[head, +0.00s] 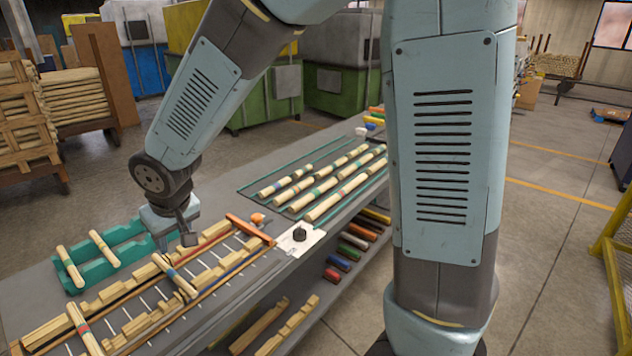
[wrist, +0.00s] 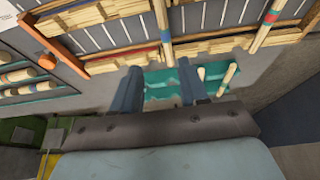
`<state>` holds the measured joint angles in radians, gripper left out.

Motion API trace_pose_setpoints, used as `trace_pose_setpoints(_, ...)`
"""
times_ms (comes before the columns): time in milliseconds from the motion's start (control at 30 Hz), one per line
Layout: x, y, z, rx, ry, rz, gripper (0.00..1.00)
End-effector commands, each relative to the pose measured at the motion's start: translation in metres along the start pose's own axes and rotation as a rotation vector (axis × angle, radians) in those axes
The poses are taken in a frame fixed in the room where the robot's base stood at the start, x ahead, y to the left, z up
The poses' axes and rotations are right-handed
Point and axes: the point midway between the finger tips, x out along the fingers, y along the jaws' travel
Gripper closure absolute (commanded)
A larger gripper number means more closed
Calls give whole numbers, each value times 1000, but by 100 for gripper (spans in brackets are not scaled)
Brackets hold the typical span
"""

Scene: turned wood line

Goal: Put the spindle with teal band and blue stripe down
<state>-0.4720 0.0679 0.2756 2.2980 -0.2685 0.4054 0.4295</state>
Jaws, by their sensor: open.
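My gripper (head: 178,238) is open and empty above the bench, beside the teal cradle tray. In the wrist view its two fingers (wrist: 158,80) stand apart with nothing between them. A pale wood spindle with a bluish band (head: 176,276) lies across the notched wooden rails, just in front of my gripper, and touches neither finger. It also shows in the wrist view (wrist: 161,20), beyond the fingertips. Its band and stripe are too small to tell surely. Another banded spindle (head: 84,328) lies across the rails farther left, also in the wrist view (wrist: 267,22).
Several banded spindles lie on an outlined area (head: 250,193) at the bench's right. An orange bar (head: 250,229) and a white plate with a black knob (head: 299,235) stand at the rails' right end.

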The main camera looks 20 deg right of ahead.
Motion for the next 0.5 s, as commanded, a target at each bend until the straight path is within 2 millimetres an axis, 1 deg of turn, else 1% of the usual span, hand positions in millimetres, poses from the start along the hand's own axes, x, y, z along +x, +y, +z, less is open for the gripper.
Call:
trace_pose_setpoints(133,-30,39,5,49,16,48,57)
trace_pose_setpoints(267,-68,82,18,111,27,100,57)
trace_pose_setpoints(300,-79,94,24,131,29,114,57)
trace_pose_setpoints(400,-107,122,40,180,36,146,57)
trace_pose_setpoints(500,-134,146,60,229,40,174,57)
